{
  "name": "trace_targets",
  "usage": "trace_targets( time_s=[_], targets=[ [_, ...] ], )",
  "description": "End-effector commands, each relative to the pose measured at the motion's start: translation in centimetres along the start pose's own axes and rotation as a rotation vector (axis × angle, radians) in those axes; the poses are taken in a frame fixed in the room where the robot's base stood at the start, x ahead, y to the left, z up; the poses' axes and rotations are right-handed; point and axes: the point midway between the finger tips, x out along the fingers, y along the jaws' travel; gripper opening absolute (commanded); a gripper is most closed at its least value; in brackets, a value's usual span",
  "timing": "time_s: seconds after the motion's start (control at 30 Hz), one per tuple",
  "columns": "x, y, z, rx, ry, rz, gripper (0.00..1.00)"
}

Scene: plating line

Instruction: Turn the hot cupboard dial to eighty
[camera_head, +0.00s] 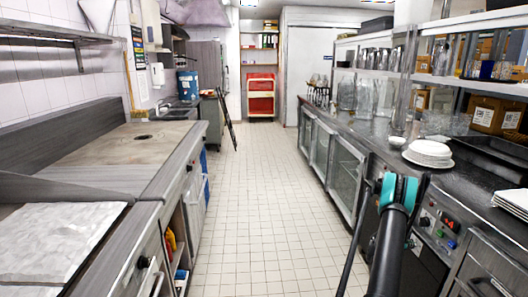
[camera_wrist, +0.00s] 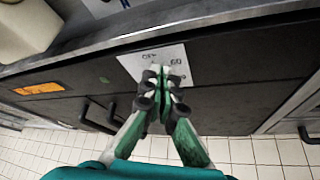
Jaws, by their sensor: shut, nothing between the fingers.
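In the wrist view a white dial plate (camera_wrist: 133,63) with printed numbers is on the dark cupboard front. I can read "60" at its upper right; the other marks are too blurred. My gripper (camera_wrist: 160,73) is shut, with its fingertips in front of the plate's middle. The fingers cover the plate's centre, so I cannot see the dial knob or its setting, nor tell whether the fingertips touch it. In the head view my arm reaches toward the right-hand counter front, and the fingertips are hidden there.
In the head view a control panel (camera_head: 438,226) with knobs and coloured buttons is beside my arm. Stacked white plates (camera_head: 429,150) stand on the counter above. The wrist view shows an orange label (camera_wrist: 38,88) and black handles (camera_wrist: 312,134). The tiled aisle (camera_head: 255,200) is clear.

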Motion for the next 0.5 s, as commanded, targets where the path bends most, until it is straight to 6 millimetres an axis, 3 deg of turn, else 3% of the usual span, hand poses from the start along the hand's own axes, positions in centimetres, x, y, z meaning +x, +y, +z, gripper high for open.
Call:
trace_targets(
  time_s=[0.5],
  targets=[
    [0.13, -1.16, -0.22, 0.0, 0.0, 0.0, 0.0]
  ],
)
